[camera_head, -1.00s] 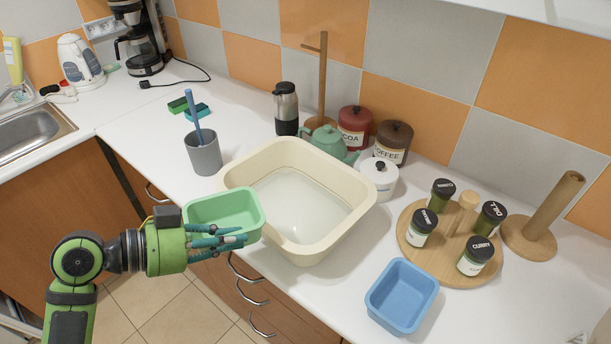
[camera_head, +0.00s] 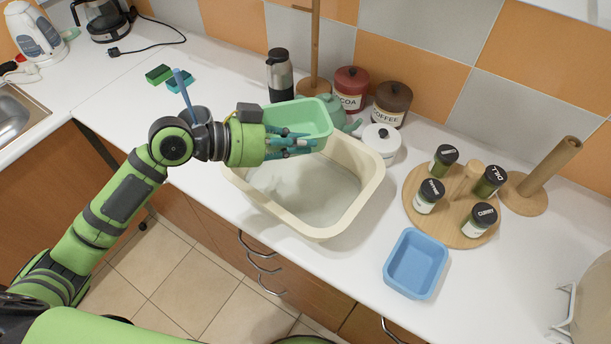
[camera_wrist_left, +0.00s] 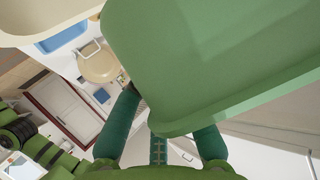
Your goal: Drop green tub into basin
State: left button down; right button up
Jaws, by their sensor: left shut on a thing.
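The green tub (camera_head: 300,116) is held by my left gripper (camera_head: 291,144), which is shut on its side wall. The tub is raised over the back left part of the cream basin (camera_head: 358,209). It hides that part of the basin's rim. The visible inside of the basin is empty. In the left wrist view the tub (camera_wrist_left: 215,65) fills much of the picture above the teal fingers (camera_wrist_left: 158,140). My right gripper is not in view.
A blue tub (camera_head: 415,264) stands right of the basin. A teapot (camera_head: 340,110), canisters (camera_head: 391,103) and a steel flask (camera_head: 280,75) stand behind it. A spice rack (camera_head: 452,208) is farther right. A grey cup (camera_head: 199,117) is partly hidden behind my left arm.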

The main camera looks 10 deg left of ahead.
pick_arm(q)
notch_tip(320, 180, down, 5)
jog(key=b, duration=0.3)
jog(key=shift+a+f, duration=0.1)
jog(key=shift+f, duration=0.05)
jog(key=c, duration=1.2)
grip_release()
jog(key=v, duration=1.2)
